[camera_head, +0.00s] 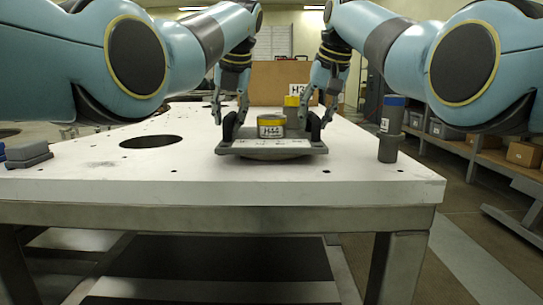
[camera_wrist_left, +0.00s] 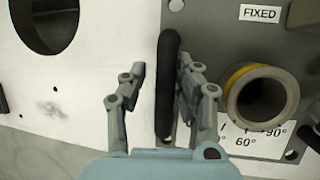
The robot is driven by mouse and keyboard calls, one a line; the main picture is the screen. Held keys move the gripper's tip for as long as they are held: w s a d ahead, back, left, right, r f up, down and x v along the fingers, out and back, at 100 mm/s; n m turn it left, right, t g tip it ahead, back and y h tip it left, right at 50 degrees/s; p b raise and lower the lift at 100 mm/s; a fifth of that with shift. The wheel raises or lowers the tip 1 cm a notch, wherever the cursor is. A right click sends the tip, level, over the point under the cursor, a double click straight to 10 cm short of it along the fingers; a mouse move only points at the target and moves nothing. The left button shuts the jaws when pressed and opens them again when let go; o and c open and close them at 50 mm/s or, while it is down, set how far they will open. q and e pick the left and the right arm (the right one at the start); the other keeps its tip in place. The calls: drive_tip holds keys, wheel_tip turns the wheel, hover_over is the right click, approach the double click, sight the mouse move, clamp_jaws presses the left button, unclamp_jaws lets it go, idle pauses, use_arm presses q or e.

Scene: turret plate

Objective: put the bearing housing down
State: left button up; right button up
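The bearing housing (camera_head: 271,127), a short grey cylinder with a yellow band and a white label, stands upright on a grey plate (camera_head: 230,150). In the left wrist view it is a thick open ring (camera_wrist_left: 238,95) beside an angle scale. My left gripper (camera_head: 230,116) is at the plate's left black handle; in the wrist view its open fingers (camera_wrist_left: 162,68) straddle that handle (camera_wrist_left: 167,100), with a gap on the left side. My right gripper (camera_head: 315,117) is at the right handle (camera_head: 313,127), its fingers apart on either side. Neither gripper touches the housing.
A blue-topped grey cylinder (camera_head: 389,130) stands near the table's right edge. Grey blocks (camera_head: 27,154) lie at the left. A round hole (camera_head: 151,142) opens in the white tabletop (camera_head: 110,175). A brown board (camera_head: 275,75) and a yellow-topped object (camera_head: 291,101) are behind. The front tabletop is clear.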

use_arm(q)
drive_tip(key=shift+o, duration=0.2)
drive_tip(key=shift+s+d, duration=0.1)
drive_tip(key=shift+d, duration=0.05)
use_arm(e)
drive_tip(key=shift+s+a+r, duration=0.1)
use_arm(q)
drive_tip(key=shift+d+r, duration=0.1)
drive_tip(key=shift+r, duration=0.05)
use_arm(e)
drive_tip(key=shift+a, duration=0.1)
drive_tip(key=shift+r, duration=0.15)
use_arm(q)
drive_tip(key=v, duration=1.1)
drive_tip(key=shift+r, duration=0.35)
use_arm(e)
drive_tip(key=v, duration=1.1)
drive_tip(key=shift+s+r, duration=0.2)
use_arm(q)
drive_tip(key=shift+s, duration=0.1)
